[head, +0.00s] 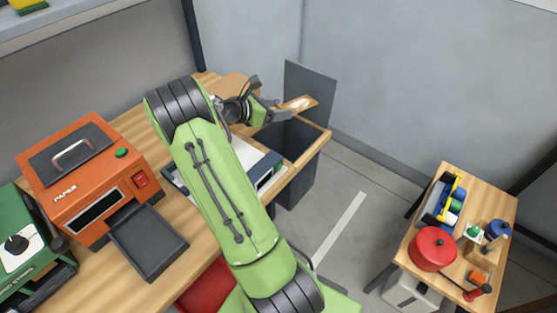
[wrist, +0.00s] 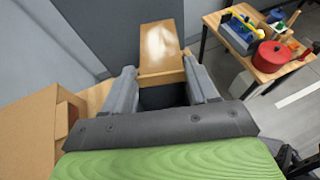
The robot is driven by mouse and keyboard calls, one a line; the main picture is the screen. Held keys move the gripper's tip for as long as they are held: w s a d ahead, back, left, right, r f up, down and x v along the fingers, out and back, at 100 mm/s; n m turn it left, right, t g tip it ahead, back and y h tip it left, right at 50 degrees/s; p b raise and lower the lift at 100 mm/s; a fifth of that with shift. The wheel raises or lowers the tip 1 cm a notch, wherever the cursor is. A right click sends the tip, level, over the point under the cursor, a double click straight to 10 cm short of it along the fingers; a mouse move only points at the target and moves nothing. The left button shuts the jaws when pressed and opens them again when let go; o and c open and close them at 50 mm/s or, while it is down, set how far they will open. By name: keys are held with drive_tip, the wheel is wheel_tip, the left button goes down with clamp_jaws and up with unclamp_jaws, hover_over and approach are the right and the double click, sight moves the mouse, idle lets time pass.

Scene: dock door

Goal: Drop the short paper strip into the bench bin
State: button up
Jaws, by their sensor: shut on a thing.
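My gripper (head: 286,109) is shut on a short tan strip (head: 301,103) with a pale, shiny patch. The strip sticks out past the fingertips, and in the wrist view the strip (wrist: 160,45) extends away from between the two fingers. The bench bin (head: 294,138) is a dark grey, open-topped bin at the bench's far right corner. The gripper and strip are above the bin's far part. In the wrist view the dark bin opening (wrist: 163,97) shows between the fingers, below the strip. The bottom of the bin is hidden in shadow.
A dark upright panel (head: 311,88) stands behind the bin. A cardboard box (wrist: 30,125) is left of the gripper. An orange machine (head: 90,170) and a dark tray (head: 148,243) are on the bench. A side table (head: 490,185) with a red pot stands right, across clear floor.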

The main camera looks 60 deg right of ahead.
drive_tip(key=shift+w, duration=0.15)
wheel_tip(320, 180, down, 6)
drive_tip(key=b, duration=0.7)
drive_tip(key=o, duration=1.1)
drive_tip(key=shift+r, duration=0.1)
drive_tip(key=p+v, duration=0.5)
drive_tip(key=v, duration=1)
drive_tip(key=shift+a+r, duration=0.2)
drive_tip(key=shift+a, duration=0.15)
